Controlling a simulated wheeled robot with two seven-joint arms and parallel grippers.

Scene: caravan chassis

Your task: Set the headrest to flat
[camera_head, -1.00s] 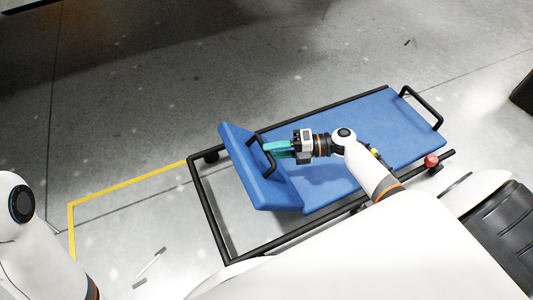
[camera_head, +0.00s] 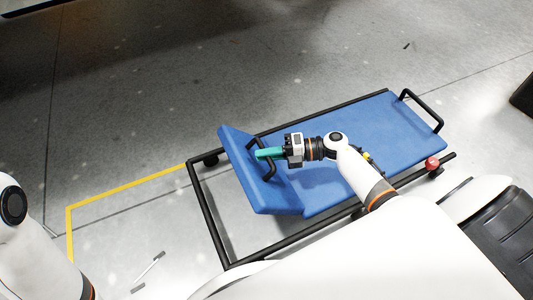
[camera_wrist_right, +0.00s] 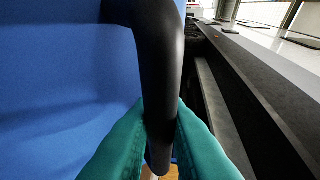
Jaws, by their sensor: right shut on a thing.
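The headrest (camera_head: 247,180) is a blue padded panel at the left end of the blue creeper bed (camera_head: 385,125). It is tilted up from the bed, not level with it. A black bar handle (camera_head: 270,172) stands on its face; the handle (camera_wrist_right: 160,50) also crosses the right wrist view. My right gripper (camera_head: 260,153) has teal fingers shut around the handle. In the right wrist view the right gripper (camera_wrist_right: 161,125) has one finger on each side of the bar. My left arm shows at the left edge, but its gripper is out of view.
A black tube frame (camera_head: 208,210) runs around the bed and extends past the headrest. A red knob (camera_head: 432,163) sits on the near side. Another black handle (camera_head: 424,108) is at the far right end. A yellow floor line (camera_head: 125,188) lies left; the floor beyond the bed is clear.

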